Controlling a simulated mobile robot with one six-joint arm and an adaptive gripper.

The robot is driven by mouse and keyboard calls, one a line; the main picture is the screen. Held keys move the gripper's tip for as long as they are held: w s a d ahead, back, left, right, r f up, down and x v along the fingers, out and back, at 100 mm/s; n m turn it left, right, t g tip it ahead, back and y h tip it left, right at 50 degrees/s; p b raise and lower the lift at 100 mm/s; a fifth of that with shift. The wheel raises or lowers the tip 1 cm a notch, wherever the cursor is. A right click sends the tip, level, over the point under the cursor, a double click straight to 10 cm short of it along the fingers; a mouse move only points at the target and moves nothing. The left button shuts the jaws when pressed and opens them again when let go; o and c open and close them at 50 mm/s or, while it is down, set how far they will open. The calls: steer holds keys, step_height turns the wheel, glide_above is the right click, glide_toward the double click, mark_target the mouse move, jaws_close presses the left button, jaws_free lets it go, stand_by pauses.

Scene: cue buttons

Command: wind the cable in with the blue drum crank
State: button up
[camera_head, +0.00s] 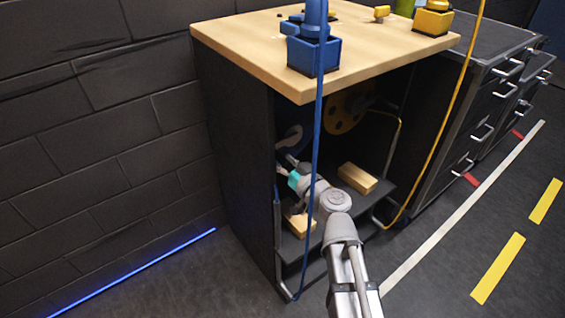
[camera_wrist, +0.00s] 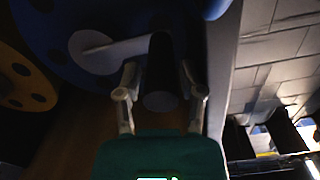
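The blue drum (camera_head: 291,137) is inside the open cabinet at its left wall, mostly in shadow. In the wrist view the blue drum (camera_wrist: 50,35) fills the upper left, with a pale crank arm (camera_wrist: 105,50) on its face. The dark crank handle (camera_wrist: 161,75) points toward the camera. My gripper (camera_wrist: 159,80) has one finger on each side of the handle, with visible gaps, so it looks open around it. In the head view my gripper (camera_head: 285,163) is just below the drum.
A yellow drum (camera_head: 346,108) sits deeper in the cabinet, with a yellow cable (camera_head: 447,120) outside at the right. A drawer unit (camera_head: 490,75) stands at the right.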

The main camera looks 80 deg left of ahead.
steer(key=v, duration=0.8)
stand_by(0.4)
steer(key=shift+w, duration=0.15)
stand_by(0.6)
steer(key=w+d+f+m+t+h, duration=0.2)
steer(key=w+d+f+m, duration=0.15)
steer(key=w+d, duration=0.65)
steer(key=w+d+f+m+t+h+p, duration=0.1)
steer(key=w+d+f+m+t+h, duration=0.2)
steer(key=w+d, duration=0.75)
steer(key=w+d+f+m+t+h, duration=0.2)
steer(key=w+d+f, duration=0.35)
steer(key=w, duration=0.85)
steer(key=w+d+f+m+t+h, duration=0.15)
steer(key=w+d, duration=0.25)
steer(key=d, duration=0.6)
steer(key=w+d+f+m+h, duration=0.2)
steer(key=w+d+m+h, duration=0.1)
steer(key=d, duration=0.7)
steer(key=d+f+m+g+h, duration=0.15)
steer(key=d+m+h, duration=0.45)
steer(key=d, duration=1.6)
step_height(320, 180, up, 38)
steer(key=m+p, duration=0.1)
steer(key=p, duration=3.8)
steer(key=shift+s+d+r+y, duration=0.2)
steer(key=shift+d+y, duration=0.25)
